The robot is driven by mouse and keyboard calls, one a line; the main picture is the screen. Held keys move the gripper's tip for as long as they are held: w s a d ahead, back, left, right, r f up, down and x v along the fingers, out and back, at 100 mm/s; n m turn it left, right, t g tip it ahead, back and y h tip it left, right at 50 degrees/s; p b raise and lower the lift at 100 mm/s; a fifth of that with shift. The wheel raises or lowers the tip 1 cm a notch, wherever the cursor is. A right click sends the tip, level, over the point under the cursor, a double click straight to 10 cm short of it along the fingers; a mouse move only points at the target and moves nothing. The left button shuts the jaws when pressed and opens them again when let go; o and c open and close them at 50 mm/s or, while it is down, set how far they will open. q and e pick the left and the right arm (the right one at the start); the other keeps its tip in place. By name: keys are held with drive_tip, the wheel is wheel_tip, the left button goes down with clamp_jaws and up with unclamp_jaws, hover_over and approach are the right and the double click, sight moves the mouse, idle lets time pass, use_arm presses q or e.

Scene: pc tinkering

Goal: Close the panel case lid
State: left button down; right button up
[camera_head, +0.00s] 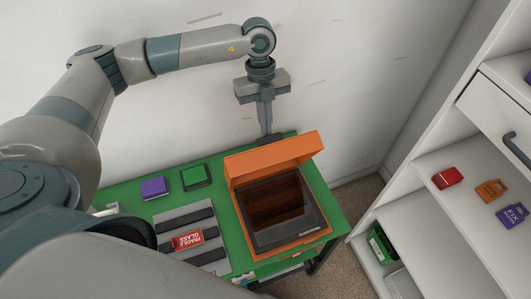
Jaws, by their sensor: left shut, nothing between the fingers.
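An orange panel case (243,228) stands on the right part of the green table. Its orange lid (275,152) is raised at the back edge, and the case is open. A dark panel with a black frame (256,188) lies inside it. My left gripper (266,134) is shut and empty, pointing down just behind the raised lid, near the wall. I cannot tell whether the fingertips touch the lid. My right gripper is not in view.
A white shelf with a drawer and small boxes (447,177) stands at the right. The white wall is close behind the table.

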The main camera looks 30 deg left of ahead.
use_arm(q)
drive_tip(key=shift+s+d, duration=0.4)
drive_tip(key=shift+d, duration=0.1)
drive_tip(key=s+d+p+v, duration=0.1)
drive_tip(key=p+v, duration=0.3)
drive_tip(key=v, duration=0.4)
drive_tip(key=shift+p, duration=0.3)
drive_tip(key=shift+s+d, duration=0.15)
idle(1.5)
